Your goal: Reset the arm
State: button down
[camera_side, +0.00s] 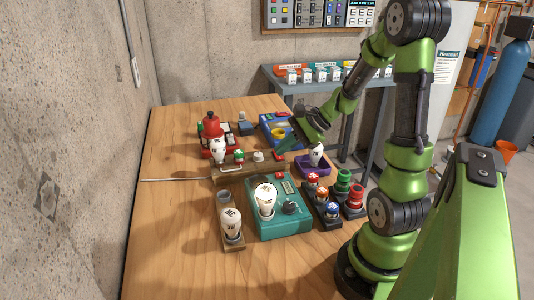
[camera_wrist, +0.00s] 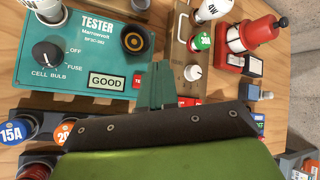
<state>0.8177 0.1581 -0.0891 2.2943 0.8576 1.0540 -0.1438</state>
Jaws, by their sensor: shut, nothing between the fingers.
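My green arm stands at the right of the wooden table (camera_side: 165,245) in the side view and reaches left over it. My gripper (camera_side: 287,146) is low over the middle of the table, near the wooden block (camera_side: 228,175) and the purple tray (camera_side: 309,170). In the wrist view its teal fingers (camera_wrist: 157,88) are together with nothing between them. They appear between the teal tester (camera_wrist: 82,55) and the wooden block (camera_wrist: 187,60). Whether the fingertips touch anything below is unclear.
A white bulb (camera_side: 265,196) stands on the tester, whose label reads GOOD. Another bulb (camera_side: 231,224) stands on a wooden holder at the front. A fuse rack (camera_side: 320,205) holds several fuses. A red lantern (camera_side: 211,126) and a blue box (camera_side: 274,128) stand behind. The front-left table is clear.

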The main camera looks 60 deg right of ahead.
dwell(0.5)
jog(key=s+a+r+n, duration=0.2)
jog(key=a+r+n, duration=0.2)
jog(key=a+n, duration=0.2)
jog(key=s+a+r+n+h, duration=0.1)
jog(key=s+a+r+n, duration=0.2)
jog(key=a, duration=0.4)
jog(key=s+a+r+n+g+h, duration=0.1)
jog(key=s+a+r+n, duration=0.1)
jog(key=a+r+n, duration=0.2)
jog(key=a+n, duration=0.3)
jog(key=n, duration=0.1)
jog(key=shift+s+r+n, duration=0.25)
jog(key=shift+r+n, duration=0.05)
jog(key=shift+r, duration=0.1)
